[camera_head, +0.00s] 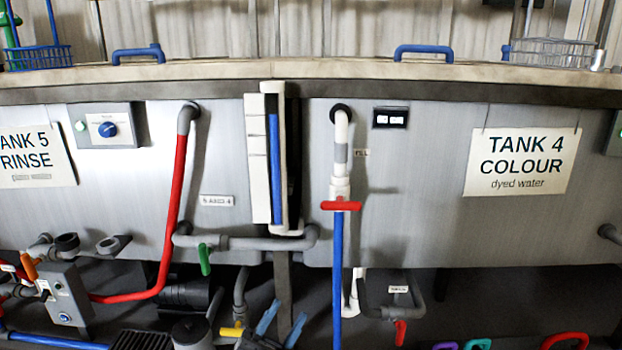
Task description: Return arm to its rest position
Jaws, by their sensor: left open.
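My left gripper (283,322) shows at the bottom edge of the head view, a little left of the middle. Its two blue fingers point up and stand apart, with nothing seen between them. Its dark body is cut off by the frame's lower edge, and the rest of the arm is hidden. The fingers appear in front of the dark area below the tanks, close to a yellow valve handle (231,332). My right gripper is not in view.
Tank 5's sign (33,155) hangs left and Tank 4's sign (520,160) right. A red pipe (172,210), a blue pipe (337,270) under a red handle (341,206), and a green valve handle (205,259) are nearby. A grey control box (65,297) stands lower left.

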